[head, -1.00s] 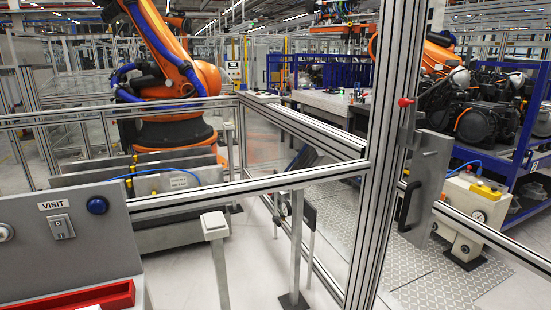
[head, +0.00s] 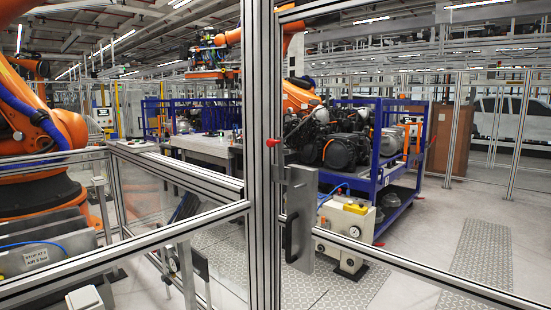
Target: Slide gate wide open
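The gate is a framed panel of aluminium profile; its upright (head: 266,170) stands near the middle of the head view. A grey latch plate (head: 300,215) with a black handle (head: 290,238) is mounted at the upright, with a red knob (head: 272,142) above it. I cannot tell which side of the upright is the moving panel, or whether it is shut. Neither of my grippers shows in the head view.
Beyond the fence are an orange robot arm (head: 45,130), a blue rack (head: 400,205) of black engines and a beige box with gauges (head: 345,230). Chequered floor plates (head: 475,265) lie on the right. A grey post with a pale top (head: 85,299) stands at lower left.

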